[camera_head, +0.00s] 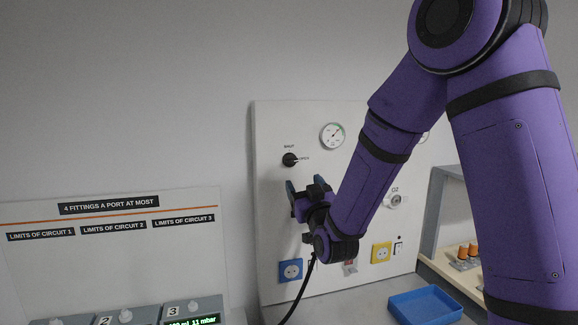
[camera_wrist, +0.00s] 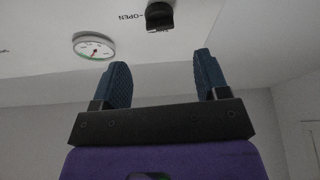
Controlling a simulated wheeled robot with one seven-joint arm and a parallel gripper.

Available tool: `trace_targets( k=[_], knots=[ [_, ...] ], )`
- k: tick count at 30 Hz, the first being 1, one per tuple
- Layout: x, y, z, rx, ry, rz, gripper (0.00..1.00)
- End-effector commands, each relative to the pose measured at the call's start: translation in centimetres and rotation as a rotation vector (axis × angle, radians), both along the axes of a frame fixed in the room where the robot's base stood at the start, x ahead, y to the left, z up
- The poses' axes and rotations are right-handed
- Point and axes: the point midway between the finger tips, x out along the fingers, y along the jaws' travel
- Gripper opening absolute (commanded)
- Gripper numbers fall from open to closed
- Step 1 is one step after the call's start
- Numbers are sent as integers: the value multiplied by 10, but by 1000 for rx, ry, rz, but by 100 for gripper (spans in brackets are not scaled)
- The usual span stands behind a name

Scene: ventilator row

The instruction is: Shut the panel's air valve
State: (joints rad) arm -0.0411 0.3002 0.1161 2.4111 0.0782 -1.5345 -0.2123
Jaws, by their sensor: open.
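The air valve is a black knob (camera_head: 290,160) on the upright white panel (camera_head: 270,125). A small label sits above it, and one to its right reads OPEN. Its handle seems to point right, toward OPEN, but it is small. In the wrist view the knob (camera_wrist: 160,15) is at the top, upside down, beyond the fingertips and between their lines. My gripper (camera_head: 305,186) is open and empty, just below the knob in the head view and apart from it. Its two blue fingers (camera_wrist: 160,63) are spread in the wrist view.
A round gauge (camera_head: 332,135) sits right of the knob, also in the wrist view (camera_wrist: 94,46). An O2 outlet (camera_head: 395,201), a blue socket (camera_head: 290,270) and a yellow socket (camera_head: 381,253) are lower on the panel. A blue tray (camera_head: 425,305) lies at the front right.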

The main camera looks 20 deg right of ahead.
Motion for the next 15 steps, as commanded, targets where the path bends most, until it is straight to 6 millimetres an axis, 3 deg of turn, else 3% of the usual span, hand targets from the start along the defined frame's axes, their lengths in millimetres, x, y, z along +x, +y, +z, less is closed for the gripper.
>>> trace_targets(
  k=[9, 15],
  knots=[
    [52, 2, 21, 0, 0, 0, 68],
    [75, 4, 30, 0, 2, 0, 68]
  ],
)
